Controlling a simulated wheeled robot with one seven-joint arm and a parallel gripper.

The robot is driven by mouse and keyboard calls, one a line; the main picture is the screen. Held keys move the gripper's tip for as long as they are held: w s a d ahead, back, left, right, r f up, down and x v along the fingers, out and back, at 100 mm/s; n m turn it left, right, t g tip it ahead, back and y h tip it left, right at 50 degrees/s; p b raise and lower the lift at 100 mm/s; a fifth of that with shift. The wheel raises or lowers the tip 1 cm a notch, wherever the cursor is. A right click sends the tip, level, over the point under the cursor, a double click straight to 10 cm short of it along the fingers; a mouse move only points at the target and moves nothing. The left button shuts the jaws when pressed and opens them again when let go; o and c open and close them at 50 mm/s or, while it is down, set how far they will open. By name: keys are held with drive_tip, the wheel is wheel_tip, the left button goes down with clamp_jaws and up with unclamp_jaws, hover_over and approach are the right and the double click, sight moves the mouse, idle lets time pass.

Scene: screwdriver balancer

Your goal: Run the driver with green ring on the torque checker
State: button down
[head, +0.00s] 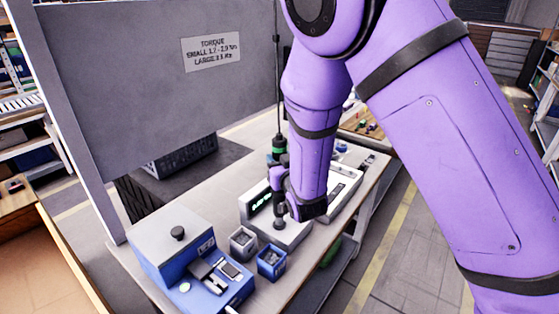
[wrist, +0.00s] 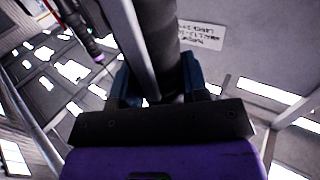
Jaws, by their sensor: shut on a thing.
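The driver with the green ring (head: 279,143) hangs upright on a thin cable. My gripper (wrist: 160,82) is shut on its dark body (wrist: 150,35), seen between the fingers in the wrist view. In the head view my arm partly hides the grip. The torque checker (head: 286,233) is a pale box with a lit green display (head: 261,203) and a dark round socket (head: 279,223) on top. The driver's lower end is over the socket area; I cannot tell whether it touches.
A blue machine (head: 165,247) stands at the table's near left. A grey bin (head: 243,243) and a blue bin (head: 271,262) sit in front of the checker. Another driver (wrist: 90,42) hangs nearby in the wrist view.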

sight(282, 148)
drive_tip(key=shift+s+f, duration=0.2)
drive_tip(key=shift+f, duration=0.5)
idle(1.4)
drive_tip(key=shift+w+r, duration=0.15)
drive_tip(key=shift+r, duration=3.05)
